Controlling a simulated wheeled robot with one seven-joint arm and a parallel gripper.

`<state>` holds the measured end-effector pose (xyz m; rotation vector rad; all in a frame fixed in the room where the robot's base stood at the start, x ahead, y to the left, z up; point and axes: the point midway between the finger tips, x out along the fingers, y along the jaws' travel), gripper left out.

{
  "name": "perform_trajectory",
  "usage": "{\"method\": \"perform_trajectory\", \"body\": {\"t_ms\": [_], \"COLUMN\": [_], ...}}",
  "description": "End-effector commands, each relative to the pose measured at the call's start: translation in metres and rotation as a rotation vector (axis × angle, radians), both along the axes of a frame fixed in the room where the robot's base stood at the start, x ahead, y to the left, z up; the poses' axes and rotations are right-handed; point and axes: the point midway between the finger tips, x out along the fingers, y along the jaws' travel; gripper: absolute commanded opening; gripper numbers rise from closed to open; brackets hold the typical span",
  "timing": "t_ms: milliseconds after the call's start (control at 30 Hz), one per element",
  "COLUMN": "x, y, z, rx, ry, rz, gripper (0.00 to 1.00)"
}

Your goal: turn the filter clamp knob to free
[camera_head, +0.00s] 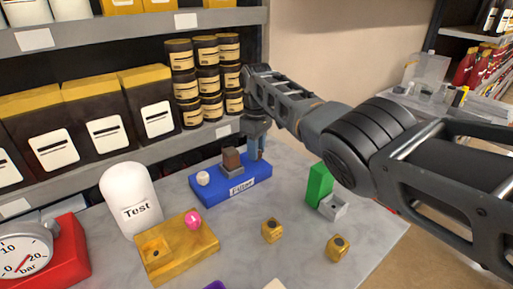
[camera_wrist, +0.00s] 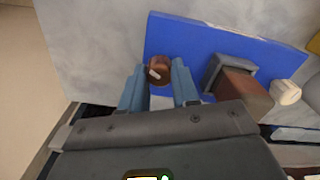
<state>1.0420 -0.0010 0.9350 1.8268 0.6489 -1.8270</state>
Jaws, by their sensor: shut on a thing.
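The blue filter block (camera_head: 215,190) with a label reading "Filter" sits on the table in the head view; it also shows in the wrist view (camera_wrist: 190,38). A round brown knob (camera_wrist: 158,69) with a white pointer mark is at one end of the block. My gripper (camera_wrist: 159,80) is shut on this knob, a finger on each side; in the head view my gripper (camera_head: 255,146) comes down at the block's right end and hides the knob. A brown block (camera_head: 231,160) stands in a grey holder mid-block. A white knob (camera_head: 203,178) is at the other end.
A white "Test" cylinder (camera_head: 127,198), a yellow block (camera_head: 165,252) with a pink ball and a red gauge unit (camera_head: 62,254) stand left. Small yellow pieces (camera_head: 272,231) and a green block (camera_head: 319,184) are right. Shelves with dark jars (camera_head: 207,80) stand close behind.

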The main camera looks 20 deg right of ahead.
Motion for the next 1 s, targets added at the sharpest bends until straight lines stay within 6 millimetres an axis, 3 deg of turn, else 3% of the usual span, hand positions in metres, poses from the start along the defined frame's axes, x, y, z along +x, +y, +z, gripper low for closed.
{"method": "perform_trajectory", "body": {"t_ms": [1000], "x": [0.0003], "y": [-0.0004], "z": [0.0003], "rx": [0.001], "ry": [0.0], "rz": [-0.902], "gripper": [0.0]}}
